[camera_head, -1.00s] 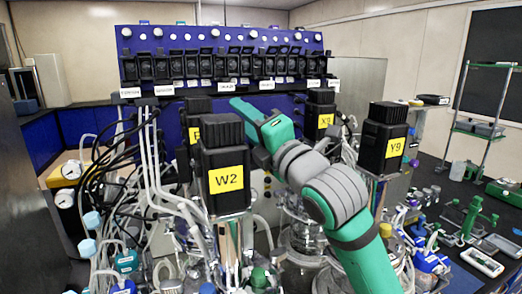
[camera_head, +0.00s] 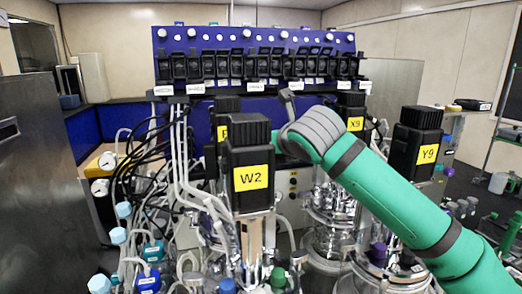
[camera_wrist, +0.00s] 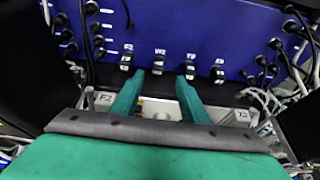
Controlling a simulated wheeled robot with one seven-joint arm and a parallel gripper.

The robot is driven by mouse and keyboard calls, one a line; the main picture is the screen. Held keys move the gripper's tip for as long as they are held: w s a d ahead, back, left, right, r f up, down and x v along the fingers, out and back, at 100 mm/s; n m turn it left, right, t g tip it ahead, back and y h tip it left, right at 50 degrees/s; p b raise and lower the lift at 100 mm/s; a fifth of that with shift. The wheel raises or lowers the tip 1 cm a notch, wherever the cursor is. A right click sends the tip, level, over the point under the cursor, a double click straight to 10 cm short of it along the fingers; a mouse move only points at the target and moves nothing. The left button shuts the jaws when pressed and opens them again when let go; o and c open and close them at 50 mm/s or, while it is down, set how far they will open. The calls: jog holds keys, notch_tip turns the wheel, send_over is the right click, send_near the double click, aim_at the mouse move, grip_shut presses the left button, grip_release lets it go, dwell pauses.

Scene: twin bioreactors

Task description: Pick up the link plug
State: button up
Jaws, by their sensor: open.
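My gripper (camera_wrist: 161,76) shows in the wrist view with its two green fingers apart and nothing visible between them. I cannot tell which is the link plug, or whether the fingertips touch anything. In the head view my gripper is hidden behind the bioreactor tops and my arm.
Black motor heads W2 (camera_head: 250,158), X9 (camera_head: 352,110) and Y9 (camera_head: 415,147) stand around my arm. White tubes (camera_head: 185,160) and black cables (camera_head: 140,145) crowd the left. Black cables also hang beside the panel in the wrist view (camera_wrist: 88,40).

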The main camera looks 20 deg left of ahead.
jog(key=shift+s+f+x, duration=0.1)
jog(key=shift+x, duration=1.85)
jog(key=shift+s+f+x, duration=0.1)
jog(key=shift+x, duration=1.85)
jog(key=shift+a, duration=0.1)
grip_shut()
